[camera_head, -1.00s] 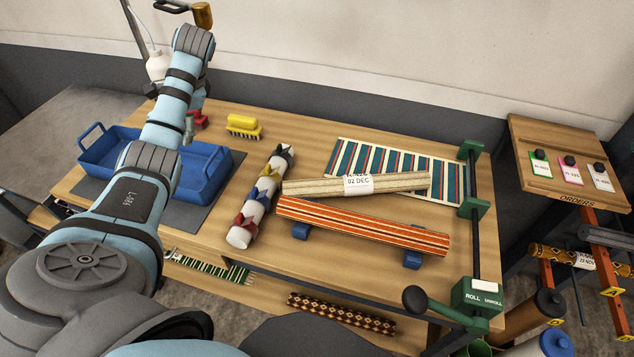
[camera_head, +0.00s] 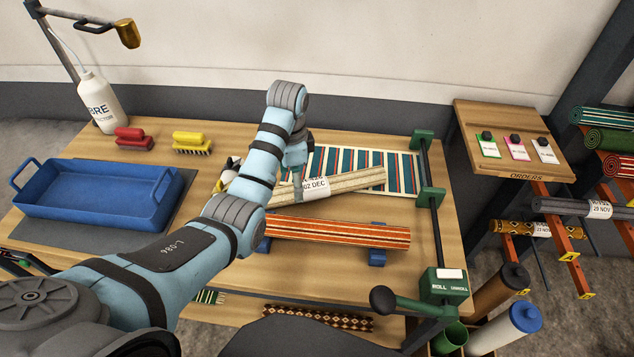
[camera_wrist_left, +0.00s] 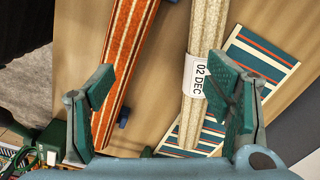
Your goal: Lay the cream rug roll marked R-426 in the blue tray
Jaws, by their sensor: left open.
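The cream rug roll (camera_head: 355,181) lies at a slant behind the orange roll, its right part over a striped flat rug. Its white tag reads 02 DEC; I cannot read R-426 on it. It also shows in the left wrist view (camera_wrist_left: 207,30), running between the fingers but nearer the right one. My left gripper (camera_head: 297,188) is open over the roll's left part, which it partly hides in the head view. I cannot tell its exact height above the roll. The blue tray (camera_head: 88,212) stands empty on a grey mat at the table's left. My right gripper is out of view.
The orange striped roll (camera_head: 345,232) rests on blue supports in front. Red (camera_head: 133,139) and yellow (camera_head: 192,142) brushes lie behind the tray. A green roller post with a crank (camera_head: 445,285) stands at the right.

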